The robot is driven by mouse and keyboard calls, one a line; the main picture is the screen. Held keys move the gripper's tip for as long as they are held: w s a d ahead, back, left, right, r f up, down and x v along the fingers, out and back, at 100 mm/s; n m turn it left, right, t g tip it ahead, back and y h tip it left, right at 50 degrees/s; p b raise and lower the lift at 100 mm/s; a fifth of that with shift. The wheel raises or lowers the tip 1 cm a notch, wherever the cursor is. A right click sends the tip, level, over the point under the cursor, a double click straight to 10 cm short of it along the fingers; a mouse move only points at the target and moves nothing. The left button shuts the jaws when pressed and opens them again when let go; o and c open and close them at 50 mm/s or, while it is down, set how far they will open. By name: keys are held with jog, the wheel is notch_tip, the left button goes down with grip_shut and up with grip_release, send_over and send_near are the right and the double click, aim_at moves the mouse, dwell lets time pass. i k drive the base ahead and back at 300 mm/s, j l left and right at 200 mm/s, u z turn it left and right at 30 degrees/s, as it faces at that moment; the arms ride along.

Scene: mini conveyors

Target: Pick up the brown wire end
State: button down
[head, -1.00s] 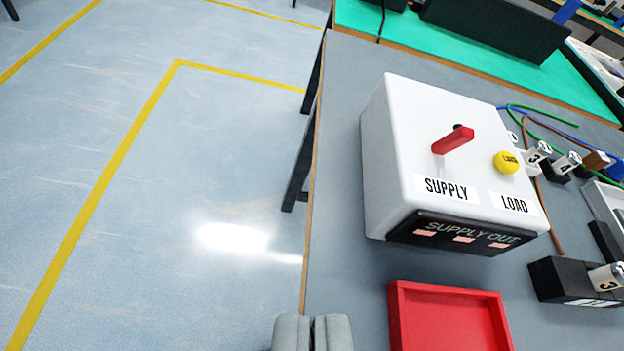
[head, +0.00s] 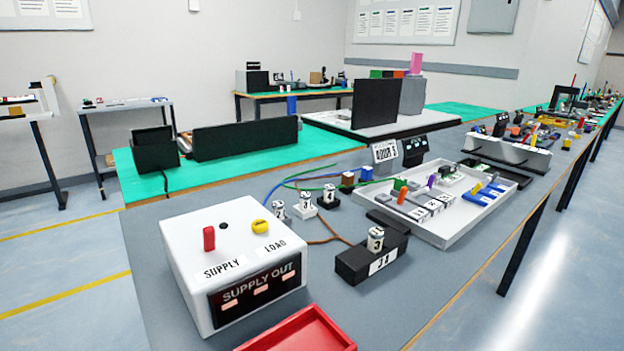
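A brown wire (head: 329,226) runs on the grey bench to the right of the white supply box (head: 215,235). Its near stretch passes close to a black block (head: 372,262) with a numbered white cylinder on top. A small brown block (head: 347,180) stands behind, near the blue and green wires; I cannot tell whether it is joined to the brown wire. Part of the wire is hidden behind small numbered connectors (head: 304,206). My gripper is not in the head view now, so its state does not show.
A red tray (head: 298,330) lies in front of the supply box, which carries a red lever and a yellow knob. A white tray (head: 440,238) with coloured parts stands to the right. Bare grey bench (head: 385,315) shows between the red tray and the right edge.

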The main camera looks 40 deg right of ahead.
aim_at(347, 178)
jog(key=z, duration=1.7)
